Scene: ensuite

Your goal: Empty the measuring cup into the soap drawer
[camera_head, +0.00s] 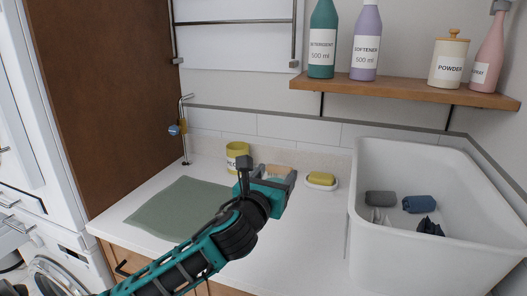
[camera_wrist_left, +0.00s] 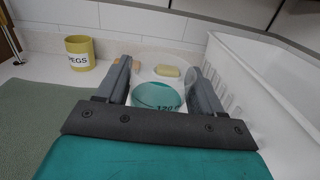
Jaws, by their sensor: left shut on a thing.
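My left gripper (camera_head: 268,174) is above the white counter, left of the sink. In the left wrist view its two fingers (camera_wrist_left: 162,78) stand on either side of a clear measuring cup (camera_wrist_left: 158,97) with a teal tint and the mark "120", and it is shut on this cup. In the head view the gripper hides most of the cup. My right gripper is not in view.
A yellow pegs pot (camera_head: 237,151), a yellow soap on a dish (camera_head: 321,179) and a green mat (camera_head: 178,208) are on the counter. A white sink (camera_head: 420,262) with dark cloths is at right. A shelf (camera_head: 400,88) holds bottles. A tall brown panel (camera_head: 105,95) stands at left.

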